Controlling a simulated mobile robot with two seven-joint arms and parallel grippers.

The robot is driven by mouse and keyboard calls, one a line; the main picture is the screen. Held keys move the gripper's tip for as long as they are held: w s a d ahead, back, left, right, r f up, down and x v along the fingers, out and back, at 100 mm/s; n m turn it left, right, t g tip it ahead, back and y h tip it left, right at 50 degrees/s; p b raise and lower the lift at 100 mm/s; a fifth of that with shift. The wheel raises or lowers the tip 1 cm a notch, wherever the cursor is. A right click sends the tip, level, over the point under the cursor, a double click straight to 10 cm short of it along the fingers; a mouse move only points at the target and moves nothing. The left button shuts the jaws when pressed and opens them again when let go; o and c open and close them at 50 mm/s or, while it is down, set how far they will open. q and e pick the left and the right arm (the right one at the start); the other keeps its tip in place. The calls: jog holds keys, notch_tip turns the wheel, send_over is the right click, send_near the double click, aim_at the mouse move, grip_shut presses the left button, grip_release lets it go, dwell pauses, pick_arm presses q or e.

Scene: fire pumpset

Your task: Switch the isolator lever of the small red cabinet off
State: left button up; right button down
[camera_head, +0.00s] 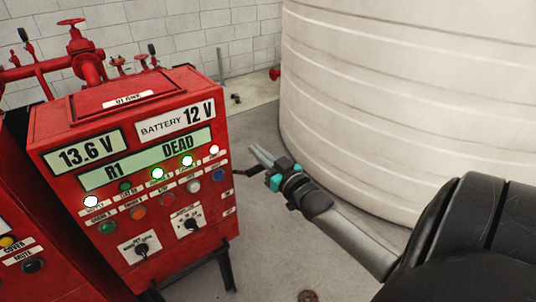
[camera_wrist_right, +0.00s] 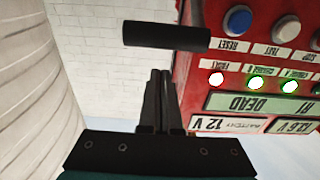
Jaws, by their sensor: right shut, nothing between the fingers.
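The small red cabinet (camera_head: 75,215) stands at the left of the head view, with lit displays, lamps, buttons and black knobs. It fills the right of the wrist view (camera_wrist_right: 190,85), upside down. The isolator lever shows as a black bar (camera_wrist_right: 165,37) in the wrist view, sticking out beside the cabinet's side. In the head view, a small dark part of it (camera_head: 243,171) shows at the cabinet's right side. My right gripper (camera_head: 254,150) is shut and empty beside that side. In the wrist view its fingertips (camera_wrist_right: 160,75) point toward the bar, with a gap between. My left gripper is out of view.
A large white ribbed tank (camera_head: 390,90) stands close to the right of my right gripper. Red pipes and valves (camera_head: 85,60) rise behind the cabinet. Another red panel (camera_head: 25,245) stands at the lower left. Grey floor (camera_head: 280,250) is open below my gripper.

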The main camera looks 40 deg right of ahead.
jog(key=shift+s+f, duration=0.2)
jog(key=shift+f, duration=0.95)
jog(key=shift+s+a+f, duration=0.1)
jog(key=shift+s+f, duration=0.3)
jog(key=shift+f, duration=0.1)
